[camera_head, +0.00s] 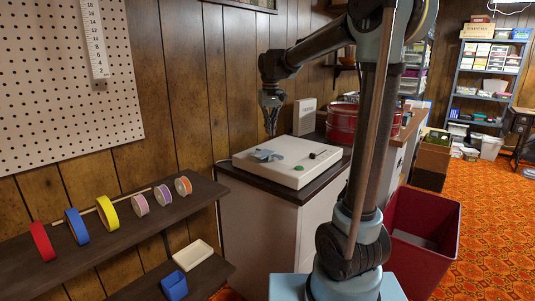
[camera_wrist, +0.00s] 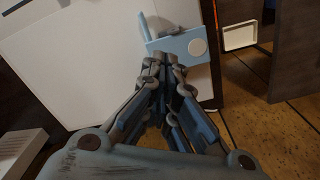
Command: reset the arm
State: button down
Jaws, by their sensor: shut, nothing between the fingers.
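My gripper (camera_head: 271,128) hangs pointing down from my arm, above a white box-like device (camera_head: 300,155) on a cabinet. Its fingers are shut and hold nothing. In the wrist view, my gripper (camera_wrist: 165,65) has its fingertips together, in front of a light blue piece (camera_wrist: 182,45) with a pale round disc on it. The blue piece also shows on the white device in the head view (camera_head: 262,155). I cannot tell from these views whether the fingertips touch it. The fingertips hide part of it in the wrist view.
The cabinet (camera_head: 262,225) has a dark top. A red drum (camera_head: 343,121) and a pale box (camera_head: 305,116) stand behind the device. A wall shelf (camera_head: 120,230) with coloured rolls is at the left. A red bin (camera_head: 425,225) stands on the carpet, right of my arm.

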jog(key=s+d+f+m+t, duration=0.1)
jog(key=s+d+f, duration=0.5)
jog(key=s+d, duration=0.45)
jog(key=s+d+f+m+t, duration=0.15)
jog(key=s+d+f, duration=0.45)
jog(key=s, duration=0.7)
jog(key=s+d+f+m, duration=0.1)
jog(key=s+d+f, duration=0.2)
jog(key=s+f, duration=0.4)
jog(key=shift+d+f, duration=0.3)
jog(key=shift+f, duration=0.35)
jog(key=shift+s+m, duration=0.1)
jog(key=shift+m, duration=0.15)
